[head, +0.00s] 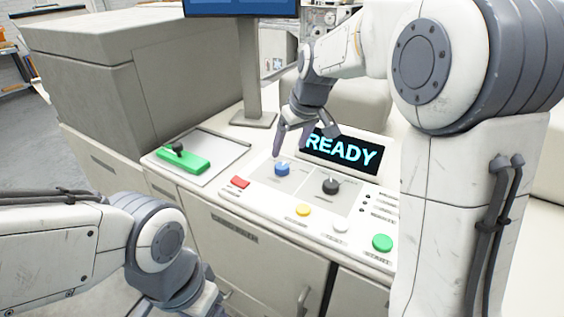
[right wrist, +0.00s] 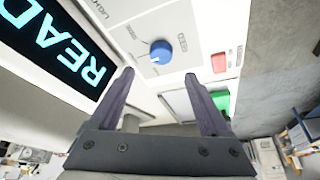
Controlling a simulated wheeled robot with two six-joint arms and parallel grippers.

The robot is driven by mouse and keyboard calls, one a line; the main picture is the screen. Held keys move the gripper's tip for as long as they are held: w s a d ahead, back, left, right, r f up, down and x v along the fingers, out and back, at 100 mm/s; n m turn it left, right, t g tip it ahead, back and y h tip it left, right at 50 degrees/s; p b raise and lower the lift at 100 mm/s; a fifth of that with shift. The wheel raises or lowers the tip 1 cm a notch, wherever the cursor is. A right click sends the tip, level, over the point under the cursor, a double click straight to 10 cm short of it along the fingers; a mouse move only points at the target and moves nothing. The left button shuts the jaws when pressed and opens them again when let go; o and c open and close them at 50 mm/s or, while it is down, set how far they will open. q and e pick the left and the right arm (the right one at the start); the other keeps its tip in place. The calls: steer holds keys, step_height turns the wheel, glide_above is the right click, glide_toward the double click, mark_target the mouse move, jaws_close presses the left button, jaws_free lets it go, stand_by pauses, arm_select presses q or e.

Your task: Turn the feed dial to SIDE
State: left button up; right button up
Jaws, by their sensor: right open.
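The feed dial is a blue knob (head: 282,169) on the light control panel (head: 320,208), left of a black knob (head: 330,186). In the right wrist view the blue knob (right wrist: 160,52) shows beyond the fingertips, with the label FEED beside it; its other labels are too small to read. My right gripper (head: 293,147) is open and empty, above and close to the blue knob, apart from it in the right wrist view (right wrist: 165,80). My left arm comes in at the lower left, and its gripper is out of the picture.
A display (head: 341,153) reading READY stands behind the knobs. A red button (head: 240,182), a yellow button (head: 303,210), a white button (head: 340,226) and a green button (head: 382,242) line the front. A green block with a black knob (head: 183,160) lies on the left plate. A monitor post (head: 250,70) rises behind.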

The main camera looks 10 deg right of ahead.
mark_target(282, 166)
steer(key=p+x, duration=0.1)
steer(key=x, duration=0.7)
steer(key=shift+s, duration=0.1)
steer(key=shift+c, duration=0.3)
jaws_close()
